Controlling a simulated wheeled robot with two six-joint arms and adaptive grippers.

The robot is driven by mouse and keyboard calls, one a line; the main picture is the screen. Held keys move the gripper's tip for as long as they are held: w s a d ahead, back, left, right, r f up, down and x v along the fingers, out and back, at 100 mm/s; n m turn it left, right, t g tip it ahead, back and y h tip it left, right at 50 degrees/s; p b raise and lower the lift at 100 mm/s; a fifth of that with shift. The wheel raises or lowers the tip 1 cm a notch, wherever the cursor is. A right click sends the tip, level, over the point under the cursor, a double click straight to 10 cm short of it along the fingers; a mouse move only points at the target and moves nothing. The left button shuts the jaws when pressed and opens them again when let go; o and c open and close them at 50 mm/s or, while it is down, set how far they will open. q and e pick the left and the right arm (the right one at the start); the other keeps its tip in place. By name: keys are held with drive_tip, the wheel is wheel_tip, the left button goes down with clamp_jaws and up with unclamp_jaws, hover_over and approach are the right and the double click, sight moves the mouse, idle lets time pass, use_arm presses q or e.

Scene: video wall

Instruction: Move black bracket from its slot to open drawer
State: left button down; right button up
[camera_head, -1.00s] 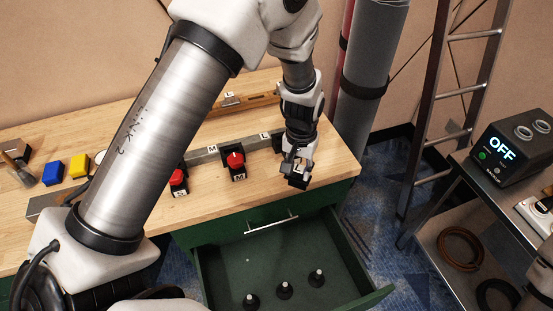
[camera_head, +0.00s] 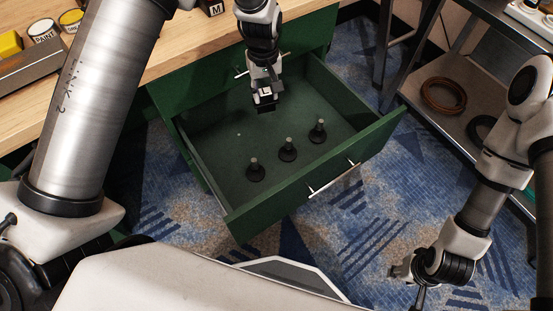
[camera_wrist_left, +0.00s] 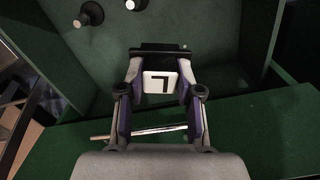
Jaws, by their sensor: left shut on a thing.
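The black bracket (camera_wrist_left: 165,49) with a white label marked with a letter (camera_wrist_left: 160,82) is between the fingers of my left gripper (camera_wrist_left: 158,95). In the head view my left gripper (camera_head: 265,96) is shut on the black bracket (camera_head: 267,105) and holds it over the back part of the open green drawer (camera_head: 225,128). Its exact height above the drawer floor is hard to tell. My right gripper (camera_head: 419,284) is at the lower right, away from the drawer, and its finger state is unclear.
Three black pegs (camera_head: 288,150) stand in a row on the drawer floor. The floor around them is bare. The wooden table (camera_head: 165,40) is behind the drawer. A metal shelf (camera_head: 435,120) with coiled rings (camera_head: 443,95) stands at the right.

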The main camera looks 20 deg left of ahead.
use_arm(q)
drive_tip(key=w+f+n+b, duration=0.1)
drive_tip(key=f+b, duration=0.3)
drive_tip(key=f, duration=0.3)
drive_tip(key=f+n+b, duration=0.1)
drive_tip(key=f+b, duration=0.3)
drive_tip(key=f, duration=0.3)
drive_tip(key=w+f+n+b, duration=0.1)
drive_tip(key=f+b, duration=0.3)
drive_tip(key=f, duration=0.4)
drive_tip(key=shift+w+d+f+n+b, duration=0.1)
drive_tip(key=shift+w+d+n+b, duration=0.05)
drive_tip(key=shift+w+n+b, duration=0.2)
use_arm(e)
wheel_tip(320, 180, down, 16)
drive_tip(key=shift+d+f, duration=0.15)
drive_tip(key=shift+f, duration=0.05)
use_arm(q)
drive_tip(key=shift+s, duration=0.1)
drive_tip(key=c, duration=0.8)
unclamp_jaws()
drive_tip(key=shift+o, duration=0.2)
wheel_tip(320, 180, up, 12)
drive_tip(key=p, duration=0.4)
use_arm(e)
wheel_tip(320, 180, up, 4)
drive_tip(key=shift+r, duration=0.1)
